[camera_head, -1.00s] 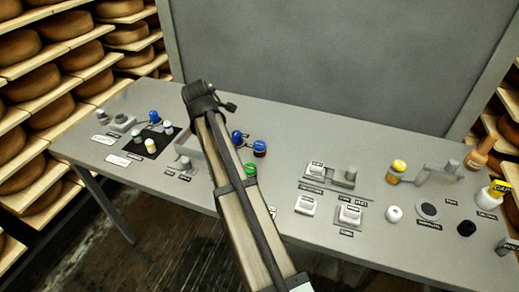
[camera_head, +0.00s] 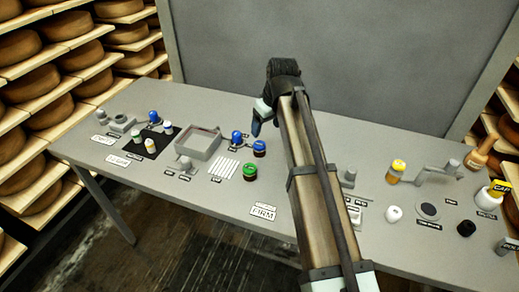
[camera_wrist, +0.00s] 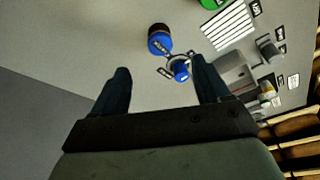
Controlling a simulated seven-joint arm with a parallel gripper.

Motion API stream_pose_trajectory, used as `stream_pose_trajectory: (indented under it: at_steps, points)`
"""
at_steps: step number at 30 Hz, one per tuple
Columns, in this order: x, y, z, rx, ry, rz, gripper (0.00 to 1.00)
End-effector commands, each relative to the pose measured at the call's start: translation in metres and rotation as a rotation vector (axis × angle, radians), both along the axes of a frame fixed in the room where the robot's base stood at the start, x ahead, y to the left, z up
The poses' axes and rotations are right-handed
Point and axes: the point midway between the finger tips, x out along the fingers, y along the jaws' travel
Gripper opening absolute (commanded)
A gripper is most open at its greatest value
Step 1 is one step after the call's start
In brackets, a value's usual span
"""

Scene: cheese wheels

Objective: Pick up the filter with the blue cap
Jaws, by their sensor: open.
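Several blue-topped things stand on the table, and I cannot read which is named the filter. One is a short dark jar with a blue cap (camera_head: 259,146); it also shows in the wrist view (camera_wrist: 159,38). Just left of it is a blue-topped piece in a small holder (camera_head: 236,137), also in the wrist view (camera_wrist: 181,72). Another blue-topped piece (camera_head: 154,117) stands at the left. My gripper (camera_head: 259,118) is above the table, behind the jar in the head view. In the wrist view my gripper (camera_wrist: 162,70) is open, with nothing between its fingers.
A green-capped jar (camera_head: 250,171) stands in front of the blue-capped jar. A grey open tray (camera_head: 198,147), white strips (camera_head: 224,168) and a black mat with small vials (camera_head: 145,151) lie left. A yellow-capped jar (camera_head: 396,171) stands right. A grey panel rises behind.

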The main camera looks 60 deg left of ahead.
Motion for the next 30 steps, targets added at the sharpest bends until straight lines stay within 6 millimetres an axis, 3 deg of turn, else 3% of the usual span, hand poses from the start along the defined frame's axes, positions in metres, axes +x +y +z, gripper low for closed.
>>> stream_pose_trajectory:
  at_steps: [9,23,30]
  points:
    - [-0.003,0.015,-0.052,-0.001,-0.002,0.003,0.76]
    - [-0.005,0.025,-0.077,0.001,-0.003,0.003,0.76]
    - [-0.007,0.037,-0.105,0.0,-0.003,0.003,0.76]
